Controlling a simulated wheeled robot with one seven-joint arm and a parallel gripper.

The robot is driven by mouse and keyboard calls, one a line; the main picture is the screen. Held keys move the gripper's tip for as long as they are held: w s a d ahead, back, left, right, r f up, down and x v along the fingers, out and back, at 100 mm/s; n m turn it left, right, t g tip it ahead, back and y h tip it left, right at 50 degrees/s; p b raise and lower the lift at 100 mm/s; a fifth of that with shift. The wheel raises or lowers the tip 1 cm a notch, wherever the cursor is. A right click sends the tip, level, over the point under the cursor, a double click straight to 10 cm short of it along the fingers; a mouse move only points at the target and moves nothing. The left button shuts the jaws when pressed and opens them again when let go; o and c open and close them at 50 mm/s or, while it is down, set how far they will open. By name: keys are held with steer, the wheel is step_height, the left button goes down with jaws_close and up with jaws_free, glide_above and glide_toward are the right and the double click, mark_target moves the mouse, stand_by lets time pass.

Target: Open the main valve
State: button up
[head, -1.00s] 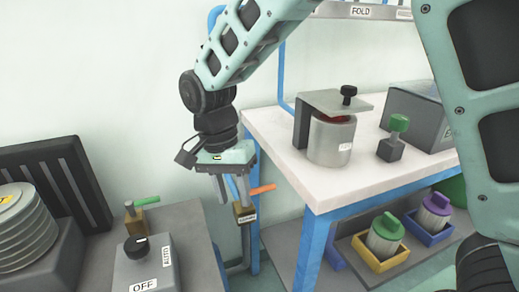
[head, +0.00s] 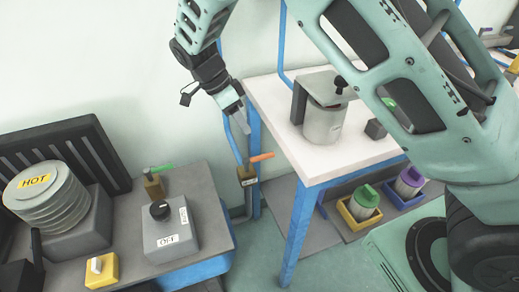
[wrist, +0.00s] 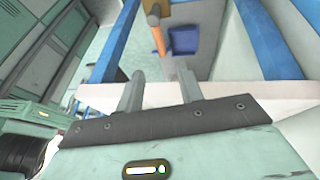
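A brass valve (head: 246,174) with an orange lever (head: 262,157) and a small label stands on a blue pipe between the two benches. Its lever points right in the head view. In the wrist view the brass body (wrist: 157,9) and the orange lever (wrist: 159,40) show beyond the fingers. My gripper (head: 238,120) is above the valve and apart from it. In the wrist view my gripper (wrist: 159,85) has its two fingers spread with nothing between them. A second brass valve (head: 153,185) with a green lever (head: 162,168) stands on the left bench.
The left bench holds a grey box with a black knob (head: 160,210), a ribbed stack marked HOT (head: 52,205) and a yellow switch box (head: 101,270). The white table (head: 275,110) carries a metal pot (head: 323,125). Blue table legs (head: 306,220) stand right of the orange-lever valve.

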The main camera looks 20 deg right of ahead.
steer(key=x, duration=1.1)
steer(key=shift+d+f, duration=0.1)
steer(key=shift+f, duration=0.15)
jaws_close()
